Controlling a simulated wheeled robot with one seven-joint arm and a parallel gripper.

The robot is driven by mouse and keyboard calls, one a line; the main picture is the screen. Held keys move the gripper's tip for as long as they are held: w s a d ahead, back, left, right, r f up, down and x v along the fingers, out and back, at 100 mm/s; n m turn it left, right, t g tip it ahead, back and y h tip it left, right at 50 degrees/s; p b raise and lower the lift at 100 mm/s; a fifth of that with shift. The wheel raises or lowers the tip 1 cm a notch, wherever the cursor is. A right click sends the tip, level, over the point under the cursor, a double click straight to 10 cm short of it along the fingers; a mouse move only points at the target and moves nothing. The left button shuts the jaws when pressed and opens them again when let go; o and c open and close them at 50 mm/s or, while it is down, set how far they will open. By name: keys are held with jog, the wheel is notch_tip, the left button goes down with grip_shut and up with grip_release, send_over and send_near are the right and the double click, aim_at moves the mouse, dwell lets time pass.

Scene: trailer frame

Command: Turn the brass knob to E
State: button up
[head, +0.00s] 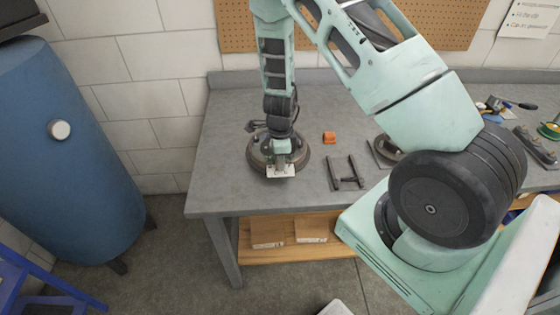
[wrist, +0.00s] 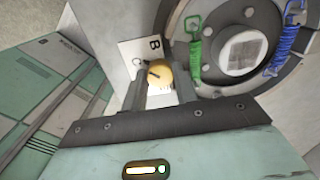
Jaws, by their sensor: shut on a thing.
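The brass knob (wrist: 160,72) is between the two fingers of my gripper (wrist: 161,82) in the wrist view, and the gripper is shut on it. A short dark mark shows on the left part of the knob's face, on the side towards the letter C. The knob sits on a white lettered plate (wrist: 130,49). B and C are readable; E and any other letters are hidden or not readable. In the head view my gripper (head: 281,163) points down over the white plate (head: 270,173) at the front of a round dark hub, and it hides the knob.
The round hub (head: 303,160) stands on the grey workbench (head: 225,180). Beside the plate, the wrist view shows a green spring (wrist: 195,48) and a blue spring (wrist: 284,45). The bench's left part is clear.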

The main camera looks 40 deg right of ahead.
jog(key=n+b, duration=0.1)
jog(key=n, duration=0.2)
jog(key=shift+n, duration=0.4)
jog(key=n+b, duration=0.1)
jog(key=n, duration=0.2)
jog(key=shift+n+b, duration=0.3)
jog(key=shift+b, duration=0.05)
jog(key=n+b, duration=0.1)
jog(key=n, duration=0.2)
jog(key=shift+n, duration=0.3)
jog(key=n+b, duration=0.1)
jog(key=n, duration=0.2)
jog(key=shift+d+n+b, duration=0.1)
jog(key=shift+n+b, duration=0.2)
jog(key=n+b, duration=0.1)
jog(key=n, duration=0.5)
jog(key=shift+b, duration=0.3)
jog(key=n, duration=0.5)
jog(key=shift+w+n, duration=0.1)
jog(key=shift+n, duration=0.2)
jog(key=o, duration=1)
